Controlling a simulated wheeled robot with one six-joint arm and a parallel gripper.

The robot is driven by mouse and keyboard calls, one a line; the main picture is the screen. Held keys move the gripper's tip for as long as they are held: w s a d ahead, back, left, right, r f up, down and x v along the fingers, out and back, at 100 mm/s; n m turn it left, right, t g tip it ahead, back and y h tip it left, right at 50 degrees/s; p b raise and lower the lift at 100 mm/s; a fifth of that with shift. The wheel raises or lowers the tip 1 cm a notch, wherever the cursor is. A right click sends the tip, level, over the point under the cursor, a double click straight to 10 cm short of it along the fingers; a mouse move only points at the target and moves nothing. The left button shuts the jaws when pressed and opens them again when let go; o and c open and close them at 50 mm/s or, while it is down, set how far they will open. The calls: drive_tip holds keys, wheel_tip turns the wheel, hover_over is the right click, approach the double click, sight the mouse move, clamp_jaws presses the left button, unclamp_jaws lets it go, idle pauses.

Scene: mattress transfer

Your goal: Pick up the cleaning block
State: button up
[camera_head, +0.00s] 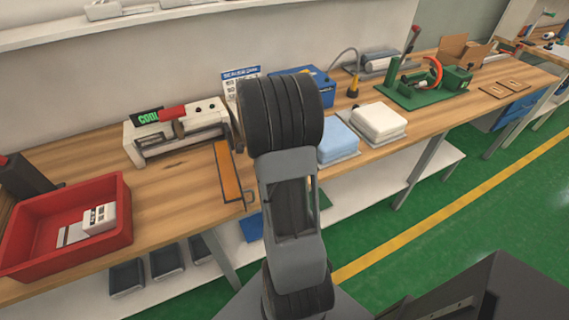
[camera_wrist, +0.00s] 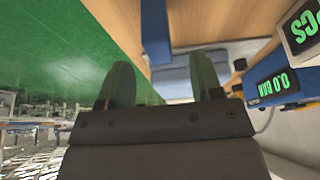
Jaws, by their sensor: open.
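A pale blue padded block (camera_head: 338,140) lies on a thin grey plate near the front edge of the bench, just right of my arm. A white padded block (camera_head: 378,120) lies on a similar plate to its right. I cannot tell by looks which one is the cleaning block. My gripper (camera_wrist: 160,80) is open in the wrist view. A grey-blue flat surface (camera_wrist: 180,70) shows beyond and between the fingers, with no visible contact. In the head view my own arm hides the gripper.
A blue box with a green display (camera_wrist: 272,84) stands close to the right finger. A red bin (camera_head: 30,262) with white pieces, a white machine (camera_head: 150,150) and an orange strip (camera_head: 228,172) lie left. A green fixture (camera_head: 410,95) stands right. Green floor is clear in front.

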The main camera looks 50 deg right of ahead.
drive_tip(key=shift+a+p+x, duration=0.2)
drive_tip(key=shift+p+x, duration=0.3)
drive_tip(key=shift+x, duration=2.45)
drive_tip(key=shift+f, duration=0.1)
drive_tip(key=c, duration=1)
drive_tip(key=shift+r, duration=0.65)
drive_tip(key=s+a+r, duration=0.1)
drive_tip(key=s+r, duration=0.3)
drive_tip(key=s+a+r+b, duration=0.1)
drive_tip(key=s+a+r, duration=0.1)
drive_tip(key=s+r, duration=0.2)
drive_tip(key=s+a+r+b, duration=0.1)
drive_tip(key=s+r, duration=0.2)
drive_tip(key=s, duration=0.2)
drive_tip(key=shift+s+a+r, duration=0.15)
drive_tip(key=shift+a+r, duration=0.1)
drive_tip(key=shift+r, duration=0.15)
